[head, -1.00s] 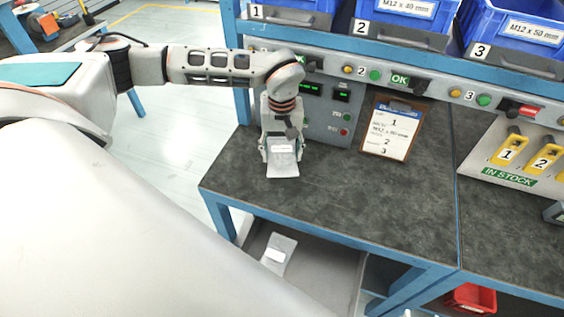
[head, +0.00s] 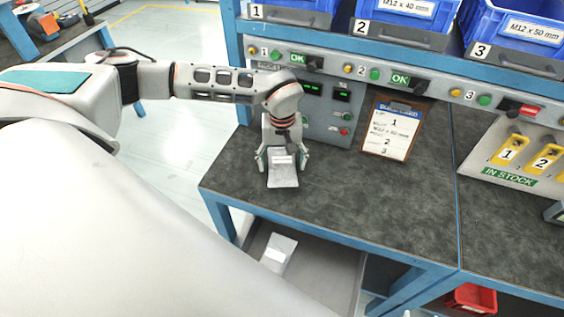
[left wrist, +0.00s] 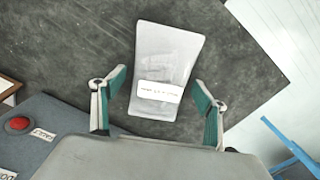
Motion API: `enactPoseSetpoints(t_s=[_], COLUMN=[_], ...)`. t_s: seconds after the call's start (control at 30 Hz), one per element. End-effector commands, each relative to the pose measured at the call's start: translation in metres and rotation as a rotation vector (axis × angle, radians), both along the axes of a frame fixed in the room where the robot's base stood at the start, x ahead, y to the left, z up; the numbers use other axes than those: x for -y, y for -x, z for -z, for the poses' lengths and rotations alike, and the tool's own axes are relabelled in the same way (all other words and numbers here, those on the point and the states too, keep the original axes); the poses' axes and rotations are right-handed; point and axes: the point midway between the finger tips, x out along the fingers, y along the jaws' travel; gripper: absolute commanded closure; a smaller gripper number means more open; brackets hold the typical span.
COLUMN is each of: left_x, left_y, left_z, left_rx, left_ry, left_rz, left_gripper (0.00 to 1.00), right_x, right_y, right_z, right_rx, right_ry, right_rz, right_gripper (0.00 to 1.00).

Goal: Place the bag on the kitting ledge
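A pale grey bag (head: 283,178) with a white label lies on the dark grey worktop near its left edge; the wrist view shows the same bag (left wrist: 165,62) looking flat. My left gripper (head: 283,160) is above the bag and points down. In the left wrist view my left gripper (left wrist: 160,78) has its teal-padded fingers apart, one on each side of the bag, with small gaps to its edges. No part of the worktop (head: 340,205) is marked as the kitting ledge. My right gripper is out of view.
A second bag (head: 279,250) lies in a grey tray (head: 325,268) below the worktop. A control panel (head: 330,125) and a clipboard (head: 392,132) stand behind the gripper. Blue bins (head: 400,18) sit above. The worktop right of the bag is clear.

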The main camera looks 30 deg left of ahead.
Motion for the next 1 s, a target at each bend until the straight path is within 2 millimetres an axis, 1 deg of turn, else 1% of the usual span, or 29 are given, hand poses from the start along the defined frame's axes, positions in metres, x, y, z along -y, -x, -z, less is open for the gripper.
enactPoseSetpoints(t_s=[0.23,0.37,0.47,0.7,0.8,0.9,1.0], left_x=[0.0,0.0,0.0,0.0,0.0,0.0,0.0], left_y=[0.0,-0.001,-0.001,-0.001,-0.001,-0.001,0.0], left_z=[-0.001,-0.01,-0.025,-0.075,-0.093,-0.108,-0.117], left_rx=[0.0,0.003,0.004,0.005,0.004,0.004,0.001], left_ry=[0.0,0.0,0.001,0.0,0.0,0.0,-0.001], left_rz=[0.0,0.0,0.0,0.001,0.001,0.001,0.0], left_gripper=[0.27,0.27,0.27,0.27,0.27,0.27,0.27], right_x=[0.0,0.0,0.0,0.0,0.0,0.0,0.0], right_y=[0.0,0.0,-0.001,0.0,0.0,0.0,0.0], right_z=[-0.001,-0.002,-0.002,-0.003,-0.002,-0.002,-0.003], right_rx=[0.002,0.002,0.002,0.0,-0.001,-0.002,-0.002], right_ry=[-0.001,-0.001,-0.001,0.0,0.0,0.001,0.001], right_rz=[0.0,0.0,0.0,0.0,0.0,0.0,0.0], right_gripper=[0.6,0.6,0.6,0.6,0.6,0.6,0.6])
